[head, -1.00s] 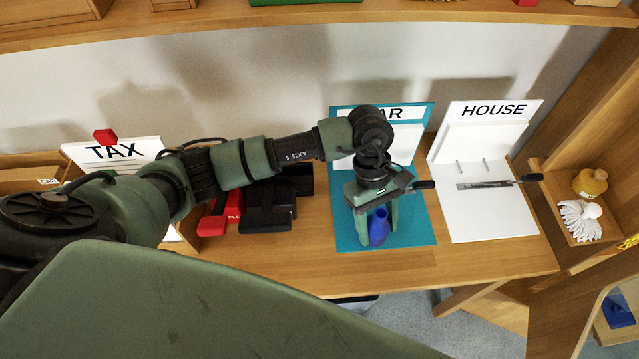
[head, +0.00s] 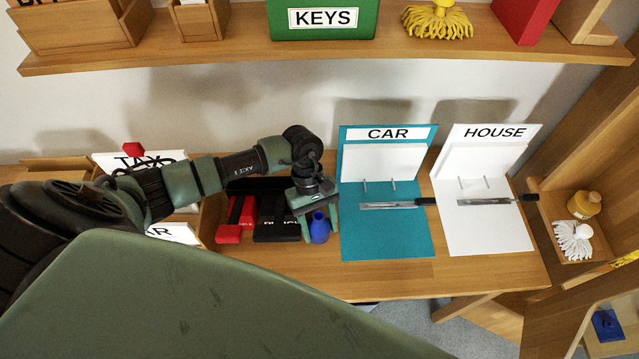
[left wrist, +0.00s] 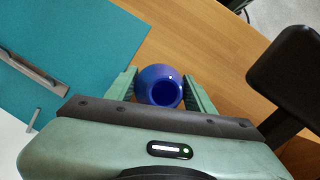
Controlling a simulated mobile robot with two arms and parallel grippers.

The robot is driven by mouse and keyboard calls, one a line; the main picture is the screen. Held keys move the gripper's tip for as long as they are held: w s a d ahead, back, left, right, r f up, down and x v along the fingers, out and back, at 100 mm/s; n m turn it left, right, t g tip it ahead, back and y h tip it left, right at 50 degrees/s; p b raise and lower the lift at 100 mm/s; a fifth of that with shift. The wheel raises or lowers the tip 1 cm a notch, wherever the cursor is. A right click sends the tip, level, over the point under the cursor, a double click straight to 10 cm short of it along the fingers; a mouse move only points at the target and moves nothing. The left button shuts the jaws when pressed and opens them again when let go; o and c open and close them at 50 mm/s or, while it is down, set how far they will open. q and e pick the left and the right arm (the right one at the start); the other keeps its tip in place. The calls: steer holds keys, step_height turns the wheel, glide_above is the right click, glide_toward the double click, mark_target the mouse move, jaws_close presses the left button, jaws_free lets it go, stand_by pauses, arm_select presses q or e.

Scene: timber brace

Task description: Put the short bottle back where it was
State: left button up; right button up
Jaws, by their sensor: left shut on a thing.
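A short blue bottle (head: 319,229) is between the fingers of my left gripper (head: 320,222), just left of the teal CAR board (head: 385,243) and over bare wood. The left wrist view shows its round open mouth (left wrist: 161,91) between the two green fingers, which are shut on it. It looks upright; I cannot tell whether its base touches the table. A round yellow bottle (head: 582,205) stands in the wooden side compartment at the right. My right gripper is not in view.
Red and black binders (head: 277,219) lie close left of the gripper. A clip with a handle lies on the CAR board, another on the white HOUSE board (head: 490,235). A white mop head (head: 573,239) is by the yellow bottle. The wooden table front (head: 400,276) is clear.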

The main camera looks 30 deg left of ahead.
arm_select(q)
steer(key=shift+f, duration=0.15)
steer(key=shift+f, duration=0.1)
steer(key=o, duration=1.6)
steer(key=shift+c, duration=0.2)
